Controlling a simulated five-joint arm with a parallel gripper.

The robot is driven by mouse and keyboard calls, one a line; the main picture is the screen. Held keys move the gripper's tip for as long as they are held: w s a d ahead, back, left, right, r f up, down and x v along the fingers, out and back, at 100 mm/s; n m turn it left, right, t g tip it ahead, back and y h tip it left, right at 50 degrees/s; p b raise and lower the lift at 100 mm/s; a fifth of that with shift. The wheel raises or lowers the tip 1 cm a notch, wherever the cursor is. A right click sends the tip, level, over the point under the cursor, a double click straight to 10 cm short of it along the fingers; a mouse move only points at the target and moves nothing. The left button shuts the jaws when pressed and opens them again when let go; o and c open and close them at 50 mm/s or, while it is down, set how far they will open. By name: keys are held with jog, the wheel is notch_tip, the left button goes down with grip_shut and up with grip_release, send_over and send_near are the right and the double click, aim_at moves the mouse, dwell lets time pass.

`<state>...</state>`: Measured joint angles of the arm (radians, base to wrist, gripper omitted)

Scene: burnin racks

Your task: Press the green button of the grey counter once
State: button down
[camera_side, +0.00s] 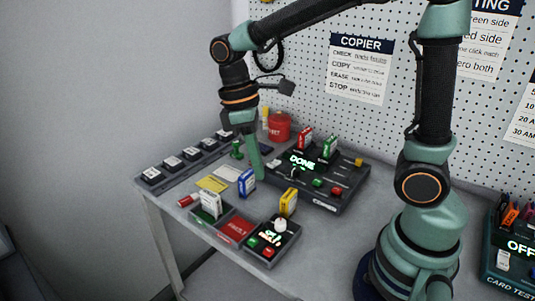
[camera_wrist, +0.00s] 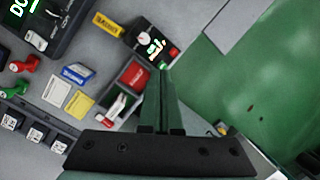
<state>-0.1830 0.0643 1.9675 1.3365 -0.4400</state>
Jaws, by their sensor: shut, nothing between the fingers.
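The counter (camera_side: 284,247) is a small dark grey box near the table's front edge, with a lit display, a white knob, a green button (camera_side: 253,241) and a red button (camera_side: 268,252). In the wrist view the counter (camera_wrist: 138,37) lies beyond my fingertips, and its green button (camera_wrist: 162,65) shows close to them in the picture. My gripper (camera_side: 259,177) is shut and empty, pointing down behind the counter in the side view, apart from it. Its fingers (camera_wrist: 158,76) also show in the wrist view. The exact gap to the button is unclear.
A copier (camera_side: 336,202) with a lit DONE display stands right of my gripper. A blue-and-white card (camera_side: 246,183) stands by my fingertips. A two-part tray (camera_side: 219,228) adjoins the counter's left, and a yellow card (camera_side: 288,202) stands behind it. Several dark blocks line the left edge.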

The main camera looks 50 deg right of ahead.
aim_at(249, 241)
jog(key=a+f+n+g+h, duration=0.1)
jog(key=a+f+n+g, duration=0.2)
jog(key=f+n+g, duration=0.1)
jog(key=shift+a+f+h, duration=0.25)
jog(key=shift+f+h, duration=0.15)
jog(key=shift+f, duration=0.3)
jog(key=shift+f, duration=0.1)
jog(key=shift+f, duration=4.3)
jog(key=shift+f, duration=0.1)
jog(key=shift+a+f, duration=0.1)
jog(key=shift+f, duration=0.25)
jog(key=shift+f, duration=0.45)
jog(key=shift+r, duration=0.9)
